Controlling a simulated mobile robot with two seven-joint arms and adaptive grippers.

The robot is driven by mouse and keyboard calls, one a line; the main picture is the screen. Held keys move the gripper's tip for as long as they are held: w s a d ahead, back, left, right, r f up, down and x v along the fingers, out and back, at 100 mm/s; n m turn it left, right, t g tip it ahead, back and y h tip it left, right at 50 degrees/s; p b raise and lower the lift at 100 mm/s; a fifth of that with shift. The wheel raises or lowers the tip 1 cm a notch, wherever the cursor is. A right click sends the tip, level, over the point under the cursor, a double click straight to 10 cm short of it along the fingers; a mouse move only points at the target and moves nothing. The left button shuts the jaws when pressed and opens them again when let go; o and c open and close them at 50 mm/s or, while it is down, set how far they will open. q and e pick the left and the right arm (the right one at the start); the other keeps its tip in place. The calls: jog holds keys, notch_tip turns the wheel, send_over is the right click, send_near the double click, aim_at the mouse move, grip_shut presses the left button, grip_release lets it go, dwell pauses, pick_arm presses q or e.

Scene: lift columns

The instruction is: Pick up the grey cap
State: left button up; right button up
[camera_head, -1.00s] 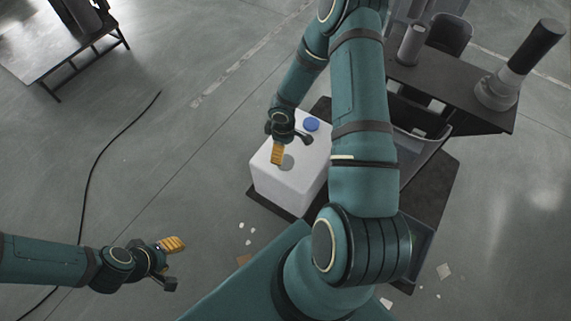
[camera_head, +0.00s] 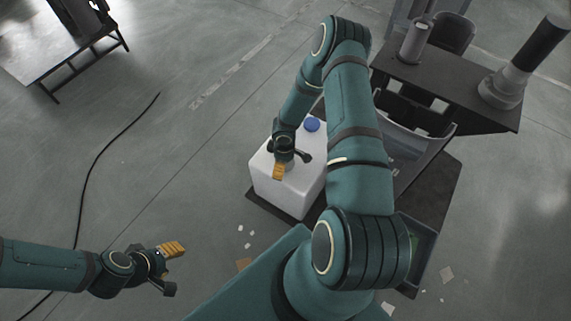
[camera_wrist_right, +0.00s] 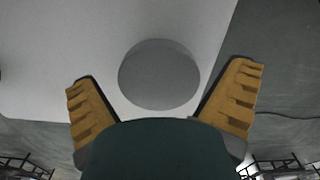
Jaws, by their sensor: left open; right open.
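The grey cap (camera_wrist_right: 159,75) is a round flat disc on top of the white container (camera_head: 276,192). In the right wrist view it lies centred ahead of and between my right fingers, apart from both. In the head view my right gripper (camera_head: 291,168) is over the container's top and mostly hides the cap. My right gripper is open and empty, and its fingers also show in the wrist view (camera_wrist_right: 162,82). My left gripper (camera_head: 176,268) is open and empty over the floor at lower left.
A blue cap (camera_head: 312,124) sits on the far part of the container's top. A dark table (camera_head: 450,82) with a dark-topped cylinder (camera_head: 521,65) stands at upper right. A black cable (camera_head: 88,165) runs along the floor at left, where the floor is largely free.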

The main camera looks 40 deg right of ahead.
jog(key=c, duration=1.2)
